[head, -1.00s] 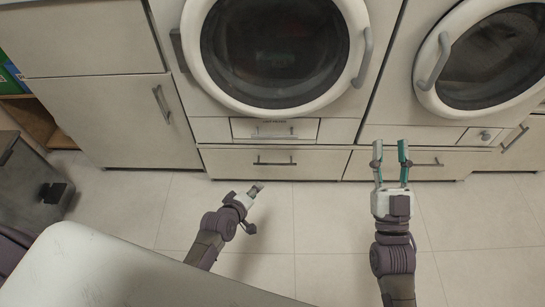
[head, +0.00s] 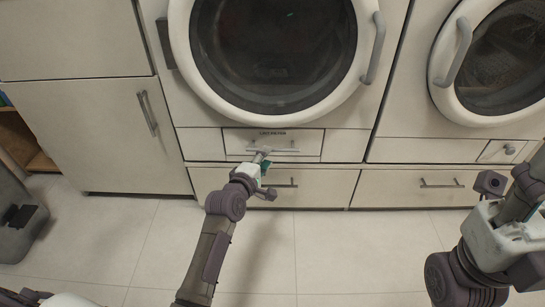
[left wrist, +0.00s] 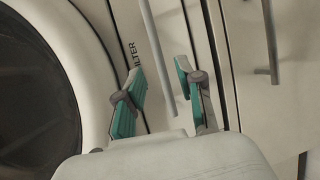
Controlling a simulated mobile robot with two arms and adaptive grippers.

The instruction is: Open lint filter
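The lint filter (head: 236,139) is a small white drawer front labelled "LINT FILTER", below the round door of the middle machine, and looks shut. Its grey bar handle (head: 283,151) runs across it. My left gripper (head: 264,157) is at this handle. In the left wrist view the teal fingers of my left gripper (left wrist: 160,88) are apart. The bar handle (left wrist: 158,50) lies in the gap between them, with no clear contact seen. Part of the label shows beside one finger. My right arm is at the right edge of the head view; its fingers are not seen.
The machine's round door (head: 275,112) with a grey side handle (head: 374,50) is just above. A lower drawer (head: 230,184) with its own handle (head: 283,185) is just below. A second machine (head: 440,80) stands right, a cabinet (head: 90,130) left. The tiled floor (head: 330,250) is clear.

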